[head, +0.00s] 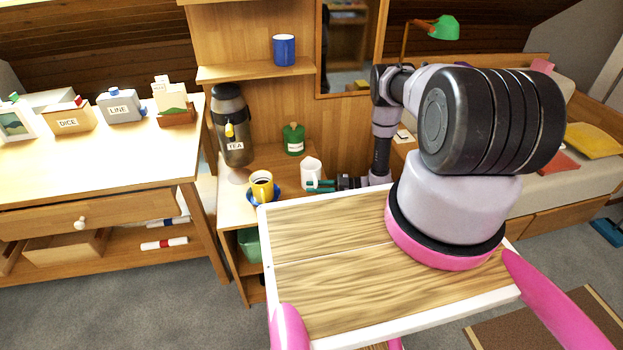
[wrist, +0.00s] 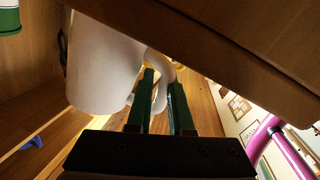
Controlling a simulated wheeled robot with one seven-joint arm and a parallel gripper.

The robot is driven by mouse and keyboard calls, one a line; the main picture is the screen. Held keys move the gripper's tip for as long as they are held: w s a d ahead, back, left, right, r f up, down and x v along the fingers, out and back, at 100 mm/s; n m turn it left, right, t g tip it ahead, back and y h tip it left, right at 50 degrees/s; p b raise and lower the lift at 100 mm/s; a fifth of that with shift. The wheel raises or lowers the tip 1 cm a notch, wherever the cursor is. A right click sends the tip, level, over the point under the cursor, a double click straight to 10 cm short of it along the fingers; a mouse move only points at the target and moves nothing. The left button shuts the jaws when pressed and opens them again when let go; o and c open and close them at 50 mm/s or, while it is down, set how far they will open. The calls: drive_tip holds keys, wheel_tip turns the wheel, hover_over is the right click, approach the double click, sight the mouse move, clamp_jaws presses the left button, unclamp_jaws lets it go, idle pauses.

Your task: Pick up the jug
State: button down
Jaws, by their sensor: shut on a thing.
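The white jug (head: 311,172) is on the low wooden cabinet top, behind my gripper's fingertips in the head view. My gripper (head: 318,186) reaches it from the right with its teal fingers. In the wrist view the jug's pale body (wrist: 100,65) fills the upper left, and its curved handle (wrist: 163,66) runs at the green fingertips. My gripper (wrist: 160,82) is shut on the handle there. I cannot tell whether the jug's base touches the surface.
A yellow cup (head: 262,186) on a blue saucer stands just left of the jug. A tea flask (head: 232,130) and a green jar (head: 293,139) stand behind. A blue mug (head: 284,50) is on the shelf above. A brown board edge (wrist: 240,50) passes close over my fingers.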

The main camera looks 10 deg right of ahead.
drive_tip(key=shift+r, duration=0.15)
idle(0.3)
wheel_tip(320, 180, up, 10)
drive_tip(key=shift+f, duration=0.1)
idle(0.3)
